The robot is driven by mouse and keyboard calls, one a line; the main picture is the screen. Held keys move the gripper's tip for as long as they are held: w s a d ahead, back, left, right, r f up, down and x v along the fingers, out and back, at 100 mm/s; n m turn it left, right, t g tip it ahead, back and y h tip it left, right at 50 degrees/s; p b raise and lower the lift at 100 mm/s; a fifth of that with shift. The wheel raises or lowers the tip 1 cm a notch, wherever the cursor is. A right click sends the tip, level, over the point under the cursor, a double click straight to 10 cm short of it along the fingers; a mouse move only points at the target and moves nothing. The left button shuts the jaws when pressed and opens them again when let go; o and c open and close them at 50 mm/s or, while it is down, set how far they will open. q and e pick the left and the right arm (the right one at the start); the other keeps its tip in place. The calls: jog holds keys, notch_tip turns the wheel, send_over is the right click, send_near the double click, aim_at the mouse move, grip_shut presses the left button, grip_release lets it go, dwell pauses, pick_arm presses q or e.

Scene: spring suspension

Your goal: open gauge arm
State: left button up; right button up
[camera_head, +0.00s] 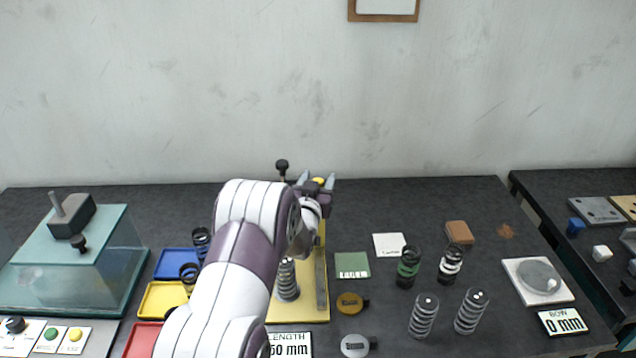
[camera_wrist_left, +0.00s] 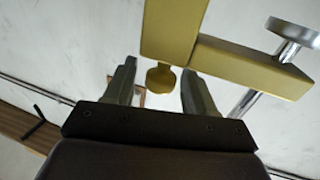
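The gauge has a yellow base plate (camera_head: 297,314) near the middle of the bench, with a grey coil spring (camera_head: 287,280) standing on it. A black knob (camera_head: 282,165) rises behind. The wrist view shows yellow bars of the gauge (camera_wrist_left: 250,66), a rounded yellow tab (camera_wrist_left: 160,77) and a metal disc-headed screw (camera_wrist_left: 292,31). My left gripper (camera_head: 316,182) is at the upper end of the gauge. It is open, its fingers (camera_wrist_left: 160,88) on either side of the tab with gaps showing. My left arm hides much of the gauge. My right gripper is not in view.
A length display (camera_head: 289,339) stands in front of the gauge. Blue, yellow and red trays (camera_head: 162,299) lie to its left, beside a glass-sided case (camera_head: 75,265). Several springs (camera_head: 423,316) and a white plate (camera_head: 551,293) stand to the right. The back right of the bench is mostly clear.

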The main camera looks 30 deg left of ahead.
pick_arm(q)
jog(key=b+v, duration=0.2)
jog(key=v, duration=1)
jog(key=shift+s+b, duration=0.35)
jog(key=shift+d, duration=0.15)
jog(key=s+d+f+m+g+h, duration=0.2)
jog(key=s+d+f+g+h, duration=0.3)
jog(key=s+d+f+g, duration=0.5)
jog(key=s+d+m+g, duration=0.1)
jog(key=s+d+g, duration=0.4)
jog(key=s, duration=0.5)
jog(key=shift+d+f+m+g, duration=0.15)
jog(key=shift+f+m+g, duration=0.15)
jog(key=shift+f+g, duration=0.2)
jog(key=shift+w, duration=0.1)
